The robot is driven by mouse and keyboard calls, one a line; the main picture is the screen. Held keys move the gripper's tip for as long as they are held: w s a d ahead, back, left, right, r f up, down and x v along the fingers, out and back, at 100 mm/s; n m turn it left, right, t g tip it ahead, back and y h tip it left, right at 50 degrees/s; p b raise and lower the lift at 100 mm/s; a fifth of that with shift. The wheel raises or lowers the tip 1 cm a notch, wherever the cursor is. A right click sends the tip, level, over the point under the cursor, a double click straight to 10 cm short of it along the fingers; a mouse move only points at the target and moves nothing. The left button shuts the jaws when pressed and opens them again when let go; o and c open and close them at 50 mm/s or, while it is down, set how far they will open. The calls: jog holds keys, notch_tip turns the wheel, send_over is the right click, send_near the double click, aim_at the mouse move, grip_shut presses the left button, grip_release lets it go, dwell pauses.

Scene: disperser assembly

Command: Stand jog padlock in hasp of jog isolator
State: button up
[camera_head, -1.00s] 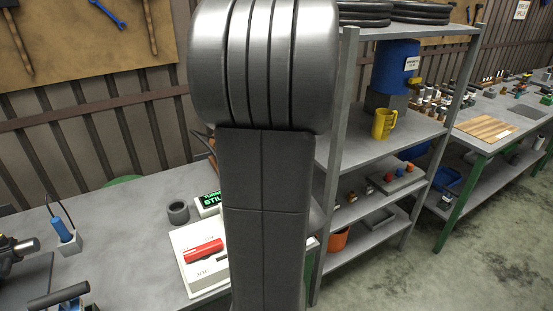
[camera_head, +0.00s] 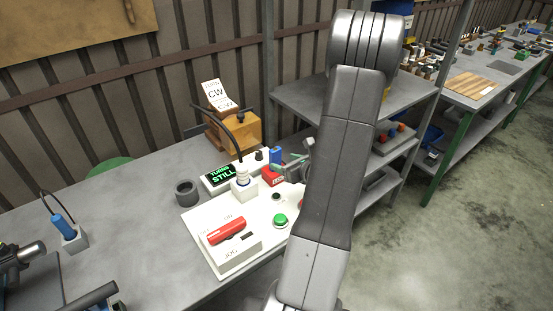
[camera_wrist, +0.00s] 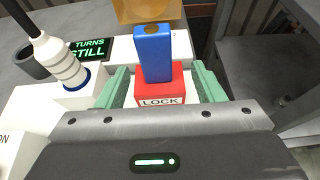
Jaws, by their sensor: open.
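A red block (camera_wrist: 160,88) with a LOCK label, which looks like the padlock, stands upright with a blue upright piece (camera_wrist: 152,52) on top. In the head view it shows at the back of the white panel (camera_head: 271,177). My gripper (camera_wrist: 160,70) is open, its green fingers on either side of the red block, with gaps visible. In the head view my gripper (camera_head: 291,165) is partly hidden by my arm. The jog isolator (camera_head: 226,240) is a white box marked JOG and ON, with a red handle (camera_head: 226,231) and a small dark slot beside it, perhaps the hasp.
A white plug-like fitting with a black cable (camera_head: 241,181) stands close left of the red block. A display reading TURNS STILL (camera_head: 221,176), a dark ring (camera_head: 187,192) and a wooden box with a CW card (camera_head: 240,130) are nearby. A green button (camera_head: 281,220) sits on the panel. The left bench is mostly clear.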

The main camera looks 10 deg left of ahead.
aim_at(272, 158)
jog(key=shift+s+p+x, duration=0.2)
jog(key=shift+p+x, duration=0.95)
jog(key=shift+x, duration=2.7)
jog(key=shift+a, duration=0.2)
jog(key=c, duration=1.1)
jog(key=shift+c, duration=0.2)
jog(key=shift+r, duration=0.15)
